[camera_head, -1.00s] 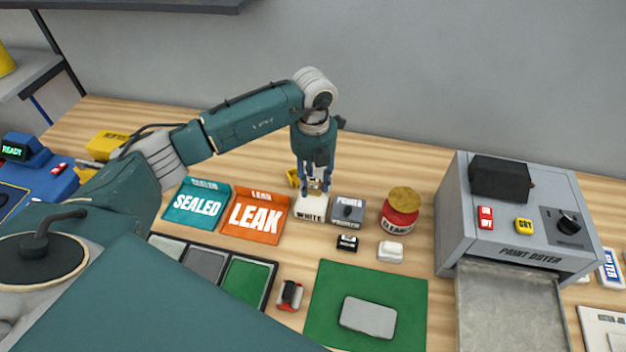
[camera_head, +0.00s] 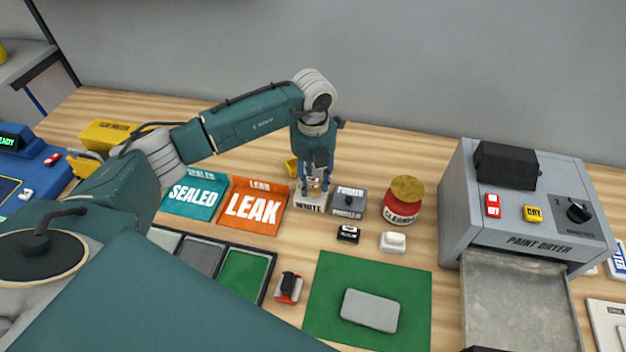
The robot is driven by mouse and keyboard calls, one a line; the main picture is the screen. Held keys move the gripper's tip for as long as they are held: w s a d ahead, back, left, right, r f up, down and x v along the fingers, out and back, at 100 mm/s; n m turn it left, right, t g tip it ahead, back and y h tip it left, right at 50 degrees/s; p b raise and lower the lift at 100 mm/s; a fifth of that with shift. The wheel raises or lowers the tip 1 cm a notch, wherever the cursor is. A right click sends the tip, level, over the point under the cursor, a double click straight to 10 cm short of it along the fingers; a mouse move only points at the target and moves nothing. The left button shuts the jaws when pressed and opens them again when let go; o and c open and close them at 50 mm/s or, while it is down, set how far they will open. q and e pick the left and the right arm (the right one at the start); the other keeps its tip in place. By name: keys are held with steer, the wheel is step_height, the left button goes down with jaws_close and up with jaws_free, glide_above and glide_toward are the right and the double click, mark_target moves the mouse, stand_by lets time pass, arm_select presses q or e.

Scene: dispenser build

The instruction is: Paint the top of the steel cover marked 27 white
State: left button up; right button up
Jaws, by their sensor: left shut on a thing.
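A plain grey steel plate (camera_head: 370,311) with rounded corners lies flat on the green mat (camera_head: 405,275). I can read no number on its top. A white block marked WHITE (camera_head: 309,206) stands behind the mat, left of a grey block. My left gripper (camera_head: 313,193) points straight down over the WHITE block. It is shut on a small pale and tan item (camera_head: 313,184) at the block's top; the fingers hide most of it. I cannot tell whether the item is clear of the block. My right gripper is not in view.
A paint dryer (camera_head: 535,210) with a grey tray stands at the right. A red cleaner jar (camera_head: 402,209), a black block (camera_head: 348,233) and a white block (camera_head: 393,242) stand between. SEALED (camera_head: 193,195) and LEAK (camera_head: 254,205) trays lie left of the gripper.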

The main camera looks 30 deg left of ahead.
arm_select(q)
steer(key=shift+f+b, duration=0.35)
steer(key=shift+f, duration=0.15)
stand_by(0.5)
stand_by(0.4)
steer(key=o, duration=1.6)
steer(key=shift+o, duration=0.2)
steer(key=shift+r, duration=0.1)
steer(key=shift+r, duration=0.15)
steer(key=shift+r+p, duration=0.65)
steer(key=shift+r, duration=0.05)
steer(key=shift+r+p, duration=1.8)
steer(key=shift+r, duration=1.05)
steer(key=shift+c, duration=0.3)
jaws_close()
